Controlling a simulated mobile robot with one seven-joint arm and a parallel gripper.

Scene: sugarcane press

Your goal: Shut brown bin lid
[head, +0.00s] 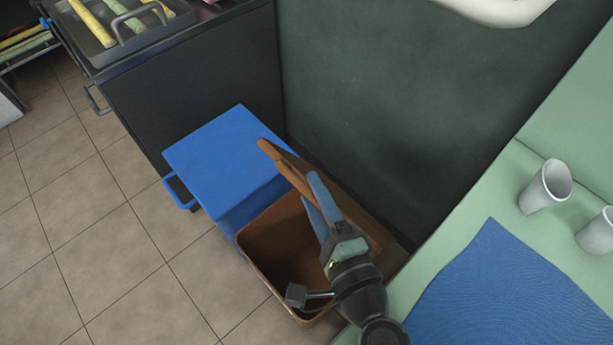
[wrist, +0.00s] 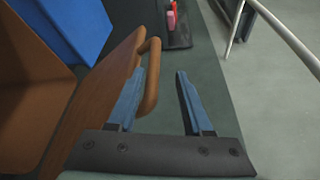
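The brown bin (head: 262,238) stands open on the floor, its dark inside showing. Its brown lid (head: 358,212) is raised, tilted up at the back near the dark wall. In the wrist view the lid (wrist: 98,88) fills the left middle, with a rounded brown handle (wrist: 152,80) on its edge. My gripper (head: 316,188) is over the bin, beside the lid. Its blue fingers (wrist: 160,78) are apart, and the handle shows between them, close to the left finger. I cannot tell whether they touch. The arm hides part of the bin and lid.
A blue bin (head: 225,160) with its lid shut stands left of the brown bin. A dark cabinet (head: 205,85) is behind it. A green counter (head: 430,255) with a blue mat (head: 505,290) and grey cups (head: 545,187) is at right. Tiled floor is clear at left.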

